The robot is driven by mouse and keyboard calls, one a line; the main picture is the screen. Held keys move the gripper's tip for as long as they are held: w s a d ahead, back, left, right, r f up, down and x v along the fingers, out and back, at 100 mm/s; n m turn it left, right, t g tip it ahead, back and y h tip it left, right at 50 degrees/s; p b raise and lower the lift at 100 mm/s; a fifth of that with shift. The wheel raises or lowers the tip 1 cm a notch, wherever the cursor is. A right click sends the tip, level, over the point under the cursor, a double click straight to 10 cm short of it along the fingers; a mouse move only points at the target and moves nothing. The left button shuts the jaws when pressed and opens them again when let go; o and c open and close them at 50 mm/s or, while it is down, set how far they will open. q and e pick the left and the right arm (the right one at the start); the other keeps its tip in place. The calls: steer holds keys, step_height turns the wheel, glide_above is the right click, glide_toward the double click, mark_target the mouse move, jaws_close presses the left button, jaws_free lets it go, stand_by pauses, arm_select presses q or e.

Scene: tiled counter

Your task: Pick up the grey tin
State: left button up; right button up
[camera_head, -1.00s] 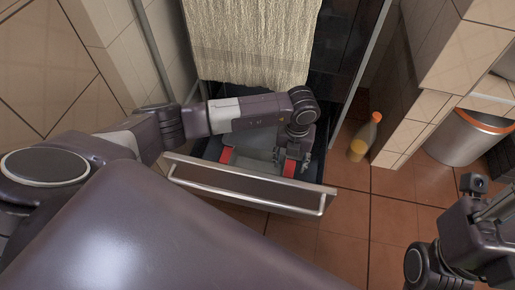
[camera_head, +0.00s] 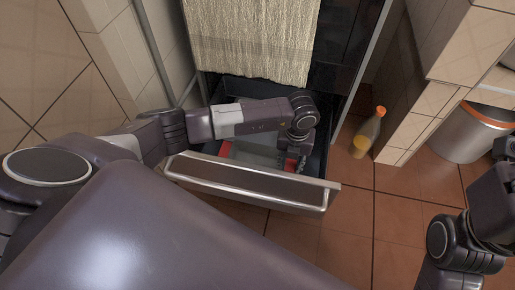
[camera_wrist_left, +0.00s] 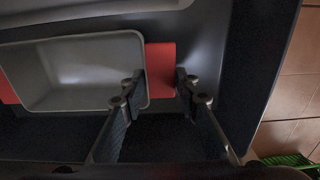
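The grey tin (camera_wrist_left: 80,72) is a shallow rectangular pan with red pieces at its ends, lying inside an open drawer. In the head view the tin (camera_head: 254,153) is partly hidden by my left arm. My left gripper (camera_wrist_left: 158,90) is open at the tin's right end in the wrist view, its fingers on either side of the red end piece (camera_wrist_left: 160,70). One finger overlaps the tin's right rim; I cannot tell whether they touch. In the head view the left gripper (camera_head: 299,162) reaches down into the drawer, its fingertips hard to see.
The drawer front (camera_head: 250,184) with its metal handle stands pulled out below a hanging towel (camera_head: 250,40). A bottle (camera_head: 370,130) and a yellow cup (camera_head: 360,146) stand on the tiled floor to the right. A metal bin (camera_head: 470,132) is farther right.

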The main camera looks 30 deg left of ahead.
arm_select(q)
jaws_close()
steer(key=shift+r, duration=0.1)
